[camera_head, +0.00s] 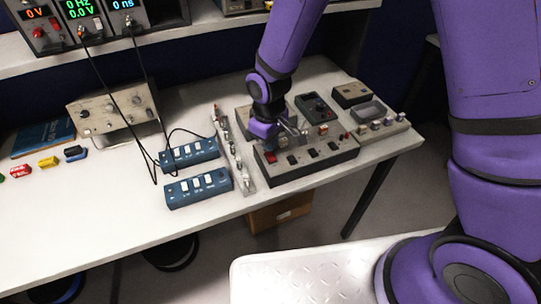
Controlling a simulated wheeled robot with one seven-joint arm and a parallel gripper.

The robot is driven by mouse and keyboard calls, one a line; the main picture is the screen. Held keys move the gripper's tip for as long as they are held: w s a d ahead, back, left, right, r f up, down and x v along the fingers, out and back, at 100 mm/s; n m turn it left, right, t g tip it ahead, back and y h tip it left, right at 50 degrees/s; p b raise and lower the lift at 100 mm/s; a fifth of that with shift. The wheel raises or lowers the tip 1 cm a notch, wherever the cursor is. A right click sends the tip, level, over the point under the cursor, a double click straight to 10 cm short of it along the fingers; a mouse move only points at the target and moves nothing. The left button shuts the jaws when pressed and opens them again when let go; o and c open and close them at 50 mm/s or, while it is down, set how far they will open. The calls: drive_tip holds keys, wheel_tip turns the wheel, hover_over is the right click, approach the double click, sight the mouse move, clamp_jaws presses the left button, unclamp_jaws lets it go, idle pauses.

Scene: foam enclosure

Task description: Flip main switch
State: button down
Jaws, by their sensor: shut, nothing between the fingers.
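A grey switch box (305,160) with a dark top panel lies near the right end of the white table. It carries a red switch at its left end and several black switches along its top. I cannot tell for sure which one is the main switch. My gripper (287,143) is shut and empty, pointing down just over the left part of this box. My arm and gripper partly hide the box's back edge. I cannot tell whether the fingertips touch it.
Two blue switch boxes (197,188) and a narrow strip with knobs (236,160) lie left of the box. Other control boxes (316,108) stand behind it. Black cables hang from the instruments on the shelf to the table. The white table's (110,235) front left is clear.

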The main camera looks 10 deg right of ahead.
sight(269, 154)
drive_tip(key=shift+f, duration=1.25)
idle(1.0)
drive_tip(key=shift+r, duration=3.5)
